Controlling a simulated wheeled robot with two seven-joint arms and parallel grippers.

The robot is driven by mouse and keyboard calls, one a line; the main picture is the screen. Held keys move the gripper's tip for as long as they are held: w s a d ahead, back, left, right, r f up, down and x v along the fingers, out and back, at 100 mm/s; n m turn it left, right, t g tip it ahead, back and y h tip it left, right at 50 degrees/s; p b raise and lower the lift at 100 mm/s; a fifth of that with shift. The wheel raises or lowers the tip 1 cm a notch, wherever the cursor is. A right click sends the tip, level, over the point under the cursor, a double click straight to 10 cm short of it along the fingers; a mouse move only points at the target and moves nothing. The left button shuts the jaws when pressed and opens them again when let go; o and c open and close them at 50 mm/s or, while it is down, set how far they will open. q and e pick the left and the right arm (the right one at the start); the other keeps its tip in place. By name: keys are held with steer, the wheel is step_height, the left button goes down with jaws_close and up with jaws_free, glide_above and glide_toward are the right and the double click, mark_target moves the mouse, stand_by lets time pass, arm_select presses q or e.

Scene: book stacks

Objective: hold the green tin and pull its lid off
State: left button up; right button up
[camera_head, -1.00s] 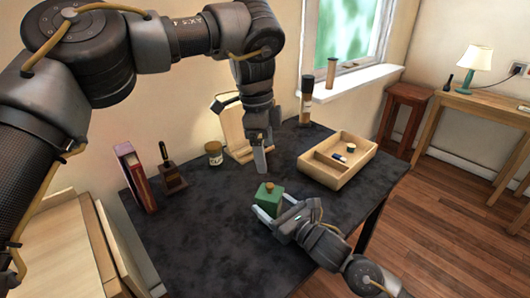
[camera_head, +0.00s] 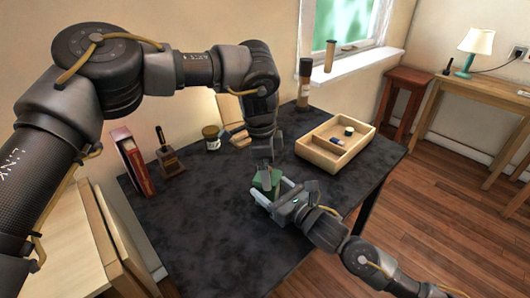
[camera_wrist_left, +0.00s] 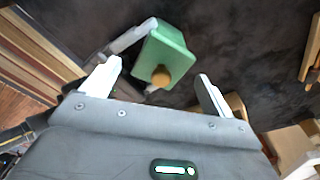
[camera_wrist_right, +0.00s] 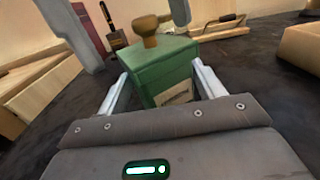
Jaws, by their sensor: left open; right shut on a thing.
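The green tin (camera_head: 263,186) stands on the dark table, a square box with a lid and a brown knob (camera_wrist_right: 146,27) on top. My right gripper (camera_head: 268,194) is shut on the tin's body from the front right, one finger on each side, as the right wrist view shows. My left gripper (camera_head: 265,168) hangs above the tin, pointing down, open. In the left wrist view the knob (camera_wrist_left: 161,76) lies below and between the open left fingers (camera_wrist_left: 155,92), apart from both. The lid sits on the tin. The left fingers partly hide the tin in the head view.
A wooden tray (camera_head: 358,148) with small items lies right of the tin. A jar (camera_head: 211,137), a pen stand (camera_head: 169,161), red books (camera_head: 137,165) and a tall cylinder (camera_head: 304,84) stand around the table's back and left. The front left table surface is clear.

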arm_select(q)
steer(key=shift+d+f, duration=0.1)
steer(key=shift+f, duration=0.55)
steer(key=c, duration=1.1)
steer(key=shift+r, duration=0.1)
steer(key=shift+r, duration=1.05)
